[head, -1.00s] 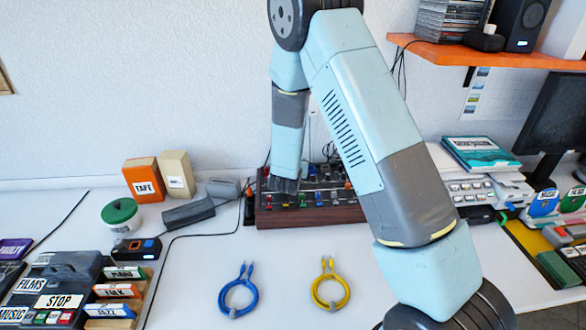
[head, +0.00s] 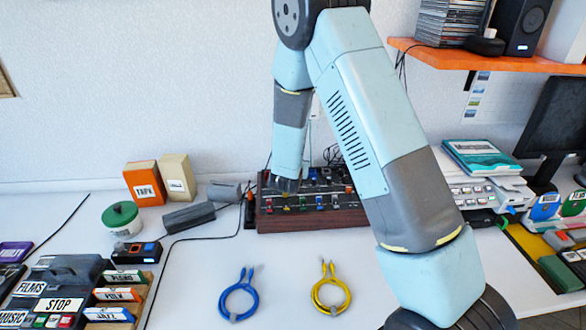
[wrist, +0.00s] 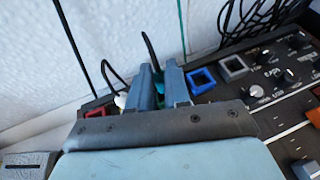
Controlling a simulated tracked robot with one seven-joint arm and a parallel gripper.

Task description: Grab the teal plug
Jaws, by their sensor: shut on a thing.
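The teal plug (wrist: 159,77) shows as a small teal patch between the two fingers of my gripper (wrist: 160,72) in the wrist view. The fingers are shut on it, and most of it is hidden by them. A thin teal cable (wrist: 182,28) runs up the wall just behind. In the head view, my gripper (head: 287,186) is over the back left part of the black mixer panel (head: 340,196). The plug cannot be made out there. Whether the plug is still in a socket cannot be told.
Blue (wrist: 201,80), grey (wrist: 233,67) and red (wrist: 97,111) square sockets line the panel's back edge near my fingers. Black cables rise behind. A blue cable coil (head: 239,300) and a yellow one (head: 331,294) lie on the table in front.

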